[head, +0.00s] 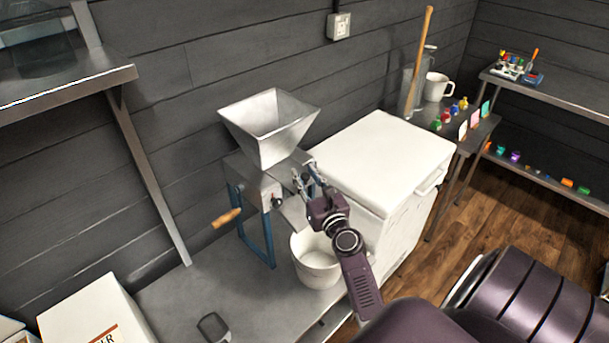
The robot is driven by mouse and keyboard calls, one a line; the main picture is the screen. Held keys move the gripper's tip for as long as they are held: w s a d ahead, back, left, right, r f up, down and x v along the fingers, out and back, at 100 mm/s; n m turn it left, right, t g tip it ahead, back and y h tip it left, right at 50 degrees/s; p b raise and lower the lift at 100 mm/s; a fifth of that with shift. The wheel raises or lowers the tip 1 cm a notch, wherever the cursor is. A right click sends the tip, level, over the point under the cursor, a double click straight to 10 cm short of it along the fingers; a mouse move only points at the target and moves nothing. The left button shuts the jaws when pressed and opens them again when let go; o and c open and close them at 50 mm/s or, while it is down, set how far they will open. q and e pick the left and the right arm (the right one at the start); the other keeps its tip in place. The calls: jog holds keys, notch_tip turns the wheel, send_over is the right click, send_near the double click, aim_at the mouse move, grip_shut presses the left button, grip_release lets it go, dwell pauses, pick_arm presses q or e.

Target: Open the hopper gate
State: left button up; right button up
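A grey metal hopper (268,128) with a wide square mouth sits on top of a mill (258,184) with a blue frame, on the bench. My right gripper (307,178) is at the mill's right side, just below the hopper. Its fingers look spread apart. I cannot tell whether they touch the mill, and I cannot make out the hopper gate clearly. My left gripper is out of view.
A white bucket (312,262) stands below my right gripper. A white chest (385,160) stands close on the right. A white box (97,315) and a dark-rimmed object (213,326) are at the front left. A shelf (70,86) overhangs the left.

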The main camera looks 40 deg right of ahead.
jog(key=shift+o, duration=0.5)
jog(key=v, duration=1.2)
jog(key=shift+a+r, duration=0.1)
